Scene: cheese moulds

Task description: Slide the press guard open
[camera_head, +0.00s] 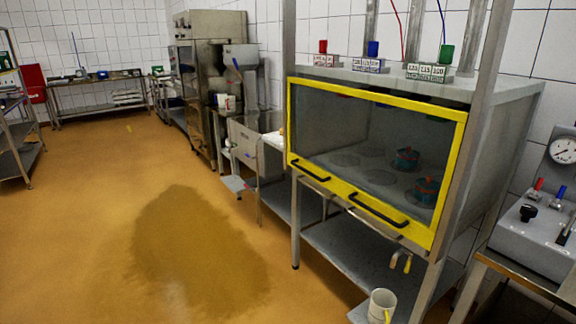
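The press guard (350,122) is a yellow-framed, see-through pane across the front of the press. It looks closed and covers the front opening. Two black bar handles sit on its lower edge, a left handle (310,171) and a right handle (378,211). My gripper is not in view, and nothing is seen touching the guard.
A white mug (381,305) stands on the lower shelf below the press. A control console (540,238) with a gauge (563,150) is at right. A steel bench (258,138) stands to the left. The wet-looking floor (195,250) in front is free of objects.

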